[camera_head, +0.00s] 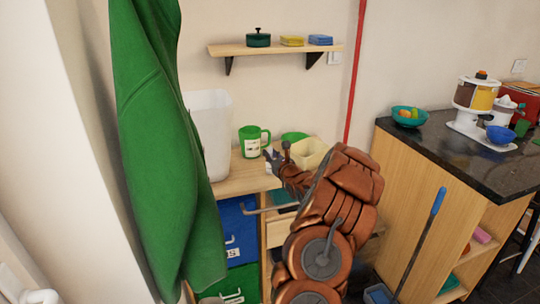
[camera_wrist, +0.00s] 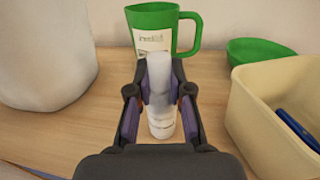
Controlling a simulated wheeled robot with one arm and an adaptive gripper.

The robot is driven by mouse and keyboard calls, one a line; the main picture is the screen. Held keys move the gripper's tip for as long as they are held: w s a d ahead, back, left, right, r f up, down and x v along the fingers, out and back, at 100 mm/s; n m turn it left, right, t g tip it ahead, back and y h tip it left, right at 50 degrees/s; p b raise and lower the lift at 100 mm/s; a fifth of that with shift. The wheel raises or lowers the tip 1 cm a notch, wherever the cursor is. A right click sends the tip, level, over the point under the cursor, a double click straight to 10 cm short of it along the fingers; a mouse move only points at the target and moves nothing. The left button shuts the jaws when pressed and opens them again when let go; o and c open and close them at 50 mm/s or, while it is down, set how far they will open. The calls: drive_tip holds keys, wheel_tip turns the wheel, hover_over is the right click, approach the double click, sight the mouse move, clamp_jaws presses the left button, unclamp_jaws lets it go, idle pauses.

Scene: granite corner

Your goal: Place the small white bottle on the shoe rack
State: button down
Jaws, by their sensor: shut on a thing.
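The small white bottle (camera_wrist: 160,68) is between the two fingers of my gripper (camera_wrist: 160,92) in the wrist view. The gripper is shut on it, and the bottle looks upright. Its base is low over the wooden top (camera_wrist: 75,135); I cannot tell whether it touches. No shoe rack can be clearly identified; my arm hides part of the unit below the top.
The green mug (camera_wrist: 165,28) stands just behind the bottle. A cream bin (camera_wrist: 270,110) is close on the right, with a green bowl (camera_wrist: 255,50) behind it. A white container (camera_wrist: 45,50) stands left. A green garment (camera_head: 165,150) hangs at left. A wall shelf (camera_head: 275,48) is above.

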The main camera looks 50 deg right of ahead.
drive_tip(key=c, duration=1.1)
unclamp_jaws()
drive_tip(key=shift+f, duration=0.1)
drive_tip(key=shift+o, duration=0.2)
drive_tip(key=b+v, duration=0.2)
drive_tip(key=v, duration=1)
